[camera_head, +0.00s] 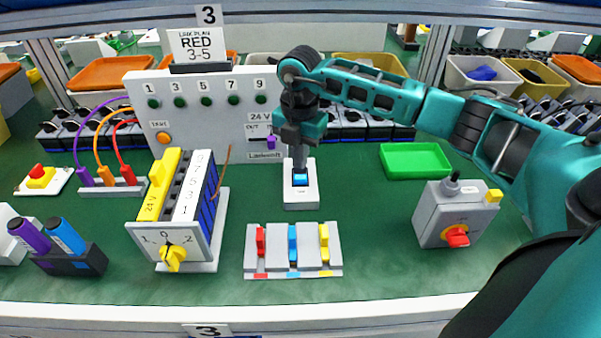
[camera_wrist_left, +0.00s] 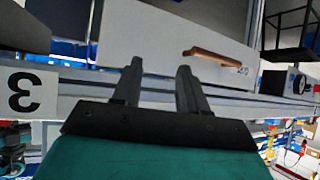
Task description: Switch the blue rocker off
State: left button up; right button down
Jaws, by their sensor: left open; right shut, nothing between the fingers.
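The blue rocker (camera_head: 300,179) sits in a white housing (camera_head: 301,198) on the green bench top, near the middle in the head view. My right gripper (camera_head: 299,165) is shut and empty, pointing down right above the rocker. Its fingertips are at or very close to the rocker's far end; I cannot tell whether they touch. The gripper hides part of the rocker's far side. My left gripper (camera_wrist_left: 155,85) shows in the left wrist view, open and empty, away from the bench top's objects.
A block with red, blue and yellow levers (camera_head: 293,251) lies in front of the rocker. A yellow rotary switch (camera_head: 174,254) stands to the left. A grey box with a red knob (camera_head: 456,212) and a green tray (camera_head: 415,160) are to the right. A white panel (camera_head: 180,110) stands behind.

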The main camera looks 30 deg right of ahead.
jog(key=shift+f+b, duration=0.35)
jog(key=shift+f, duration=0.25)
dwell(0.3)
notch_tip(320, 180, up, 7)
jog(key=p, duration=0.6)
jog(key=shift+r, duration=0.1)
dwell(0.6)
